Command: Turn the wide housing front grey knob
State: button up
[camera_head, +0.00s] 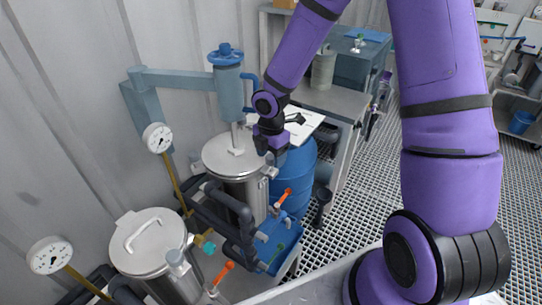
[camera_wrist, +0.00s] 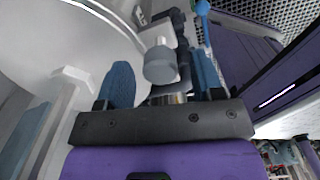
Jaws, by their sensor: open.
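My gripper (camera_head: 272,146) is at the right side of the rim of the rear steel vessel (camera_head: 238,188), pointing downward. In the wrist view its two blue fingers stand apart, with a round grey knob (camera_wrist: 160,66) between them. The fingers are open, with a visible gap on each side of the knob. The knob sits on a pale fitting beside the curved vessel wall. In the head view my gripper and wrist hide the knob. The front steel vessel (camera_head: 150,246) has its own grey knob (camera_head: 176,258) at its right side.
Dark pipes (camera_head: 238,212) and an orange-handled valve (camera_head: 283,198) lie below my gripper. A blue barrel (camera_head: 296,178) stands behind it. A blue handwheel column (camera_head: 228,85) rises above the rear vessel. Pressure gauges (camera_head: 157,138) stand along the left wall. Grated floor lies to the right.

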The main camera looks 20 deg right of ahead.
jog(key=shift+f, duration=0.25)
jog(key=c, duration=0.9)
